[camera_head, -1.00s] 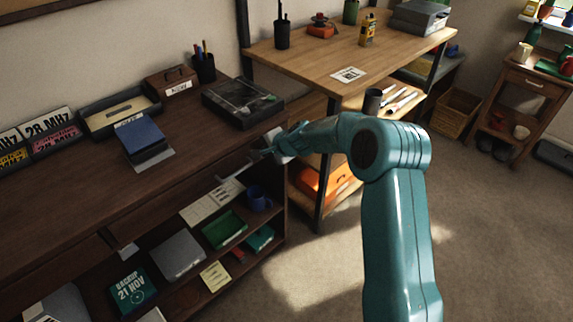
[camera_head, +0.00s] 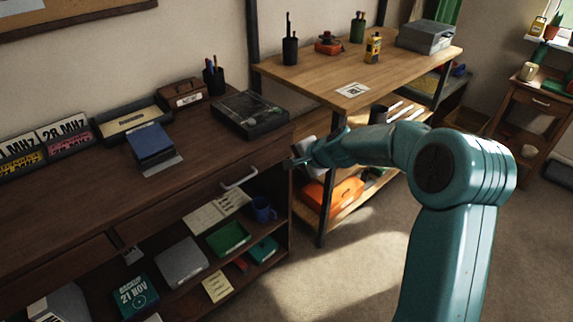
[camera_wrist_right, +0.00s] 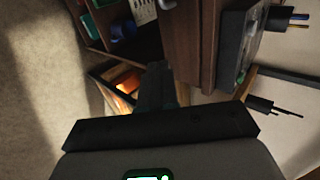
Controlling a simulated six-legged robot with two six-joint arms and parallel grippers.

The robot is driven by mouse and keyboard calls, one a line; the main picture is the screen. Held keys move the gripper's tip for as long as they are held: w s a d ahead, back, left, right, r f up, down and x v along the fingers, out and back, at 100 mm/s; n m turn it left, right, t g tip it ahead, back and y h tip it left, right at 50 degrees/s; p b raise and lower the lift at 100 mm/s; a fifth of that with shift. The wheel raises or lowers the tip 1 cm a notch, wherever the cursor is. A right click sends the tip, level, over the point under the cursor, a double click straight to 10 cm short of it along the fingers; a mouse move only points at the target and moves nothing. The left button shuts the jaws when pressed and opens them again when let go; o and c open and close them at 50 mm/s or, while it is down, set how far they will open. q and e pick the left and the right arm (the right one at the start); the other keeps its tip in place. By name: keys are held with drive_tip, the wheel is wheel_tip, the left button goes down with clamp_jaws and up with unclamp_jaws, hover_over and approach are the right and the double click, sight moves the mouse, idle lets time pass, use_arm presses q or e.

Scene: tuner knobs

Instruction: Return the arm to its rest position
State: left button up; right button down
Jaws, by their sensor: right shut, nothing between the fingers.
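My teal right arm reaches in from the lower right in the head view. Its right gripper (camera_head: 294,160) is just off the right front corner of the dark wooden desk (camera_head: 190,190). The gripper is shut and empty; its dark fingers (camera_wrist_right: 157,88) also show in the right wrist view, apart from the desk. A black box (camera_head: 250,114) with a clear-looking top sits on the desk's right end, behind and left of the gripper. My left gripper is not in view.
A drawer handle (camera_head: 239,178) juts from the desk front, left of the gripper. Lower shelves hold a blue mug (camera_head: 263,209), a green tray (camera_head: 228,238) and several books. A wooden workbench (camera_head: 400,65) stands at the back right. The floor (camera_head: 350,270) in front is clear.

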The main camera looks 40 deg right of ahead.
drive_tip(key=s+a+f+n+g+y+p, duration=0.25)
drive_tip(key=a+f+p, duration=0.2)
drive_tip(key=a, duration=0.35)
drive_tip(key=s+a+f+n+g+y+p, duration=0.1)
drive_tip(key=s+a+f+g+p, duration=0.3)
drive_tip(key=a, duration=0.5)
drive_tip(key=s+a+f+n, duration=0.3)
drive_tip(key=s+a, duration=0.1)
drive_tip(key=s, duration=0.3)
drive_tip(key=s+a+f+n+g+p, duration=0.1)
drive_tip(key=s+a+f+n, duration=0.2)
drive_tip(key=s, duration=0.4)
drive_tip(key=s+a+f+n+g+p, duration=0.1)
drive_tip(key=s+a+f+n, duration=0.2)
drive_tip(key=s+a+n, duration=0.2)
drive_tip(key=s, duration=0.3)
drive_tip(key=shift+f+n+g, duration=0.1)
drive_tip(key=shift+n+g, duration=0.15)
